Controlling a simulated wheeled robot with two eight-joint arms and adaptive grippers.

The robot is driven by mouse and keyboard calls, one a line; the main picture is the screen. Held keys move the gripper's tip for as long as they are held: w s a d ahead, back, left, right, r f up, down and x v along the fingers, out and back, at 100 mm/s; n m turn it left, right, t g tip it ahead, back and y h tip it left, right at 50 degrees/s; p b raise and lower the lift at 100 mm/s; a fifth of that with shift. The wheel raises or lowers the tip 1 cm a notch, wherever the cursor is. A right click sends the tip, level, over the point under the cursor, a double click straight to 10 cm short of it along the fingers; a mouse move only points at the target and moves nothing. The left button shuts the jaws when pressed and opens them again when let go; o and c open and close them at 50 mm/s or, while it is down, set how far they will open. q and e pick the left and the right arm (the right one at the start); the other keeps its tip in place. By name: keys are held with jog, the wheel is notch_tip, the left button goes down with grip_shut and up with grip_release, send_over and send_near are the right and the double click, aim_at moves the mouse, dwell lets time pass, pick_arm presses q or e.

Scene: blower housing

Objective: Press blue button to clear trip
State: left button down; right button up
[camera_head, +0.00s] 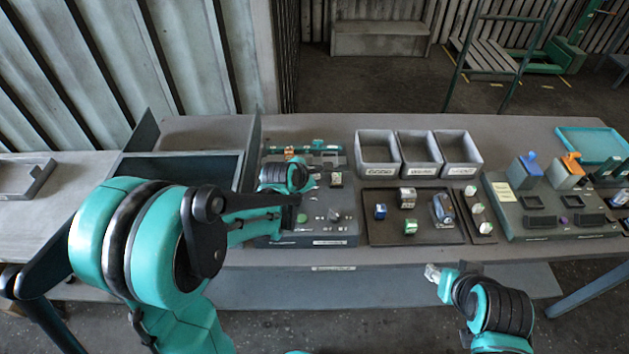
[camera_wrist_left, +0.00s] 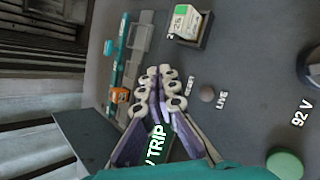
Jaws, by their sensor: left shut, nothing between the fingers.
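My left gripper (camera_head: 313,182) reaches over the grey control panel (camera_head: 345,228) in the head view. In the left wrist view its fingers (camera_wrist_left: 160,88) are shut with nothing between them, and their tips are close over the panel. A label reading RESET shows just right of the tips. No blue button shows clearly; the fingers cover that part of the panel. A label ending in TRIP (camera_wrist_left: 156,146) shows between the fingers. Whether the tips touch the panel, I cannot tell. My right gripper (camera_head: 432,272) is low at the table's front edge; its jaw state is unclear.
The panel has a green button (camera_wrist_left: 285,163), a small round lamp (camera_wrist_left: 207,93) by LIVE, and a green-and-white block (camera_wrist_left: 187,22) in a holder. A dark tray (camera_head: 411,239) with several parts lies to the right. Grey bins (camera_head: 378,169) stand behind it.

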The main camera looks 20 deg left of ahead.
pick_arm(q)
jog(key=shift+f+b, duration=0.35)
jog(key=shift+b, duration=0.05)
dwell(0.6)
jog(key=shift+r, duration=0.1)
jog(key=shift+r+p, duration=0.65)
jog(key=shift+r, duration=0.1)
notch_tip(320, 180, up, 5)
jog(key=p, duration=0.4)
dwell(0.4)
